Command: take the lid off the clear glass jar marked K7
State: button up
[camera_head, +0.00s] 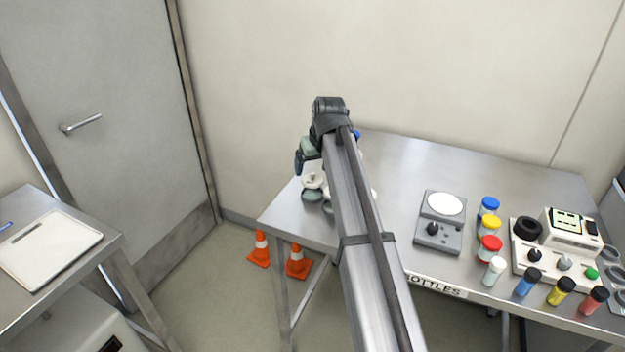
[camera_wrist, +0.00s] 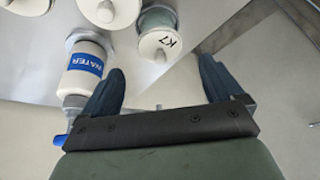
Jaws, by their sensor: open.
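The jar marked K7 (camera_wrist: 157,18) shows at the top of the wrist view, with grey-green glass walls. Its pale lid (camera_wrist: 154,43) is on, has a small knob, and bears the K7 mark. My gripper (camera_wrist: 160,84) is open and empty, its two dark fingers spread below the lid in that picture and apart from it. In the head view my gripper (camera_head: 301,160) is above the left end of the table, partly hidden by my arm. Lidded jars show under it there, but I cannot read their marks.
A white bottle with a blue WATER label (camera_wrist: 86,68) stands close by the left finger. Other pale-lidded jars (camera_wrist: 110,10) are beside K7. The steel table (camera_head: 400,165) also holds a scale (camera_head: 440,235) and several coloured-cap bottles (camera_head: 489,228) to the right.

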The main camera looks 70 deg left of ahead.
aim_at(313, 174)
jog(key=x, duration=0.5)
jog(key=shift+r, duration=0.1)
jog(key=c, duration=1.1)
